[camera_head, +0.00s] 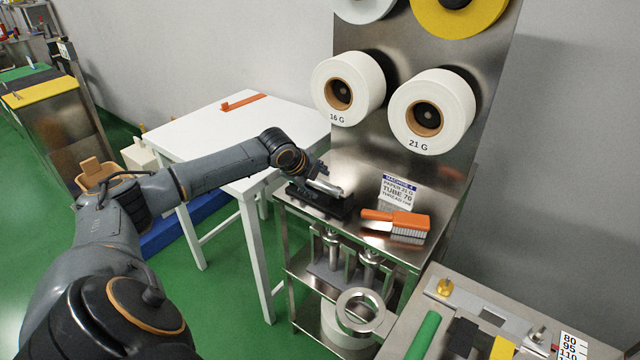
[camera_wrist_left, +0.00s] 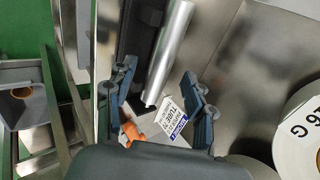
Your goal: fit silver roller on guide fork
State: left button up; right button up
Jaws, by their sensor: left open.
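The silver roller (camera_head: 326,187) lies at the black piece (camera_head: 318,203) on the left of the steel machine top. In the left wrist view the roller (camera_wrist_left: 170,50) runs slanting beside the dark piece (camera_wrist_left: 140,38), its near end between my fingers. I cannot tell whether the roller is seated in it, or surely that this piece is the guide fork. My left gripper (camera_head: 316,184) is at the roller; in the left wrist view its two fingers (camera_wrist_left: 160,100) stand apart on either side of the roller's end. My right gripper is not in view.
An orange brush (camera_head: 397,222) and a label card (camera_head: 399,190) are right of the black piece. Paper rolls (camera_head: 352,75) hang on the steel panel above. A white table (camera_head: 205,130) stands left. A bench with a green roller (camera_head: 423,335) is at the lower right.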

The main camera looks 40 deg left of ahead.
aim_at(320, 185)
pick_arm(q)
jog(key=x, duration=0.2)
jog(key=shift+w+f, duration=0.2)
jog(key=shift+w, duration=0.05)
jog(key=shift+s, duration=0.1)
jog(key=c, duration=0.3)
grip_shut()
jog(key=shift+r, duration=0.2)
